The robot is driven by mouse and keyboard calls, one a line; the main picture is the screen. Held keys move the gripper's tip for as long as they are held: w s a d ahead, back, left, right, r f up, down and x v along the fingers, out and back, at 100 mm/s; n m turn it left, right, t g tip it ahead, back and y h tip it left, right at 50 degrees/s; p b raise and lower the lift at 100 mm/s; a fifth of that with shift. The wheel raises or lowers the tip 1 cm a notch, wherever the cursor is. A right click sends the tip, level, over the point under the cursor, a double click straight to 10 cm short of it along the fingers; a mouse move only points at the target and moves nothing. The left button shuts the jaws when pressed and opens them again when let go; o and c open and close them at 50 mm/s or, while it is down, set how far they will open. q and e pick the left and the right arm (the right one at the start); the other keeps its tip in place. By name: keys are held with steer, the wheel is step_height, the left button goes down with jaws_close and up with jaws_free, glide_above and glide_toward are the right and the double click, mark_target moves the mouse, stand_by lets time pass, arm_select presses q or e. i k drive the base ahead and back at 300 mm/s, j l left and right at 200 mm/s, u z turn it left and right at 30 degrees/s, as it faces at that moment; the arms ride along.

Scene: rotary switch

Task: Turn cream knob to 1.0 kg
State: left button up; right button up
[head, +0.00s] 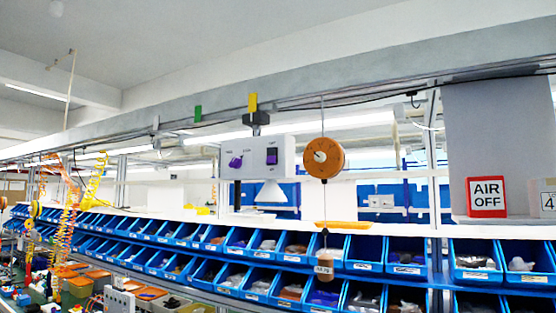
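An orange round unit (324,158) hangs on a thin cord from the overhead rail, right of the middle of the head view. A small cream knob (320,156) sits on its face, left of centre. The knob's pointer and any scale marks are too small to read. Below it, on a cord, hangs a brownish cup-like piece (324,292) with a small pale label (324,268); its lettering is too blurred to read surely. Neither of my grippers is in view, and nothing touches the knob.
Rows of blue bins (292,246) run along below. An AIR OFF sign (487,197) stands on a shelf at right. Coiled hoses (68,208) hang far left.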

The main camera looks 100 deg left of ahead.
mark_target(319, 156)
steer(key=u, duration=3.2)
